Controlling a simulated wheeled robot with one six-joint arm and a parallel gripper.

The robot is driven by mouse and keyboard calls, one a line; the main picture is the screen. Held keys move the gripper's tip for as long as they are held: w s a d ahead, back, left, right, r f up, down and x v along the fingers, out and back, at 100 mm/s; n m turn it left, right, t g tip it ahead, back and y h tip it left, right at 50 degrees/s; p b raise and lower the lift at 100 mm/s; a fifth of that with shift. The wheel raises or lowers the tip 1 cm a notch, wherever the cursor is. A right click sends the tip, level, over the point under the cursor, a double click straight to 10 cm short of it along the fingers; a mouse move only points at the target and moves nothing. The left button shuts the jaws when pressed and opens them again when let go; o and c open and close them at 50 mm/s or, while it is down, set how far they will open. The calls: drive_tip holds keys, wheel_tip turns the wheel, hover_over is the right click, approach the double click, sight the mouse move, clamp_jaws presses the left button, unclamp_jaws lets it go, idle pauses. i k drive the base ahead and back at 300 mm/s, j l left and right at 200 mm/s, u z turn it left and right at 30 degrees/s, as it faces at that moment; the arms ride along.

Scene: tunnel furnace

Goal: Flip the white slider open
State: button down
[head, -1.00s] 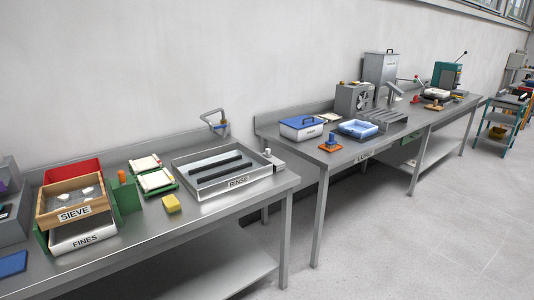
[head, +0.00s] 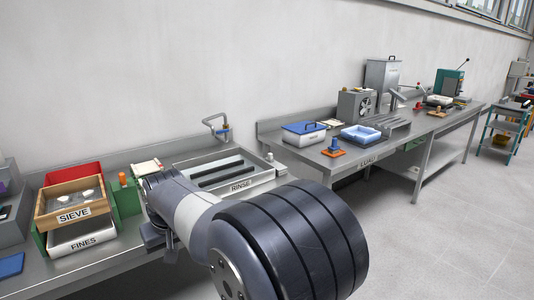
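I cannot pick out a white slider for certain. A small white knob-like part (head: 269,157) stands on the grey block at the right end of the sink marked RINSE (head: 262,180); whether it slides is too small to tell. My arm reaches across the front of the view and covers part of the near bench. Dark parts at its far end (head: 160,238) may belong to my gripper, over the bench in front of the sink. The fingers do not show clearly, and nothing held can be made out.
Left of my arm stand a wooden tray marked SIEVE (head: 74,216), a white tray marked FINES (head: 83,243) and a red bin (head: 72,173). A tap (head: 217,126) rises behind the sink. Further right, a second bench holds a blue-lidded box (head: 303,134) and a blue tray (head: 361,134).

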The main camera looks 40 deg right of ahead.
sight(269, 158)
drive_tip(key=i+l, duration=0.2)
drive_tip(key=l, duration=0.2)
drive_tip(key=i+l, duration=0.25)
drive_tip(key=l, duration=0.2)
drive_tip(key=i+l, duration=0.2)
drive_tip(key=l, duration=0.2)
drive_tip(key=i+l, duration=0.2)
drive_tip(key=l, duration=0.2)
drive_tip(key=i+l, duration=0.25)
drive_tip(key=l, duration=0.15)
drive_tip(key=i+l, duration=0.2)
drive_tip(key=l, duration=0.25)
drive_tip(key=i+l, duration=0.2)
drive_tip(key=l, duration=0.2)
drive_tip(key=i+l, duration=0.25)
drive_tip(key=l, duration=0.15)
